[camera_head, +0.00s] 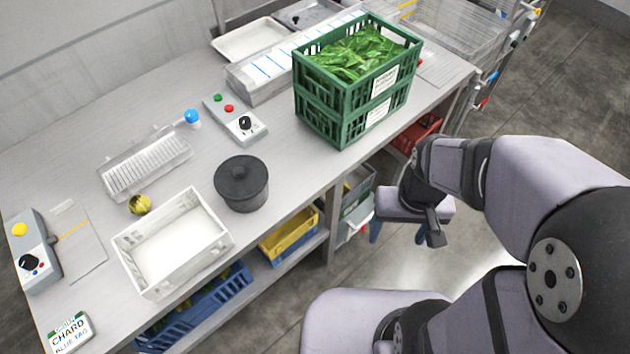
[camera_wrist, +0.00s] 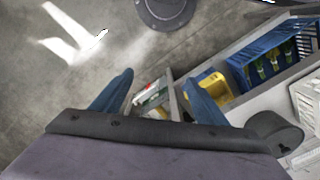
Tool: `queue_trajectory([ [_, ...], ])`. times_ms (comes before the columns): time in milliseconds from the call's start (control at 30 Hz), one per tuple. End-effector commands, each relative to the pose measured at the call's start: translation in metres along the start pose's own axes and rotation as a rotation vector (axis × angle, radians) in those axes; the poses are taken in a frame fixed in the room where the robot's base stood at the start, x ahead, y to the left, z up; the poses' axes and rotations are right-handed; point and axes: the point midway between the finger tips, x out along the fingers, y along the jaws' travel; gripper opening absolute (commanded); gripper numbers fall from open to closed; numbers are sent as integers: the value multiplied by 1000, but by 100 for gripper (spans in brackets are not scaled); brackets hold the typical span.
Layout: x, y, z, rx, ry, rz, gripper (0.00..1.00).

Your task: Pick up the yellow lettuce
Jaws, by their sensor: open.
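I cannot make out a clearly yellow lettuce in either view. Green leaves (camera_head: 350,52) fill the top of a stacked dark green crate (camera_head: 341,118) at the back right of the counter. A small yellow and dark round thing (camera_head: 140,204) lies behind the white bin; I cannot tell what it is. My gripper (camera_head: 398,233) is off the counter's front edge, over the floor, right of and nearer than the crate. In the wrist view my gripper (camera_wrist: 158,78) shows two blue fingers spread apart with nothing between them.
On the counter (camera_head: 80,150) stand an empty-looking white bin (camera_head: 129,261), a dark lidded pot (camera_head: 243,190), a clear ribbed tray (camera_head: 146,163) and control boxes (camera_head: 237,119). Yellow (camera_head: 288,238) and blue (camera_head: 206,304) crates sit on the shelf below. A chard sign (camera_head: 69,333) stands front left.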

Motion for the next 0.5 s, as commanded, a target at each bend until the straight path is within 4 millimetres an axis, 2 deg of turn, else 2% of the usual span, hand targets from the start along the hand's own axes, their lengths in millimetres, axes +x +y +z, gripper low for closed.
queue_trajectory([
  [300, -1, -3, -5, -13, 4, -2, 67],
  [367, -1, -8, -13, -31, 10, -5, 67],
  [500, -5, -32, -48, -113, 43, -22, 67],
])
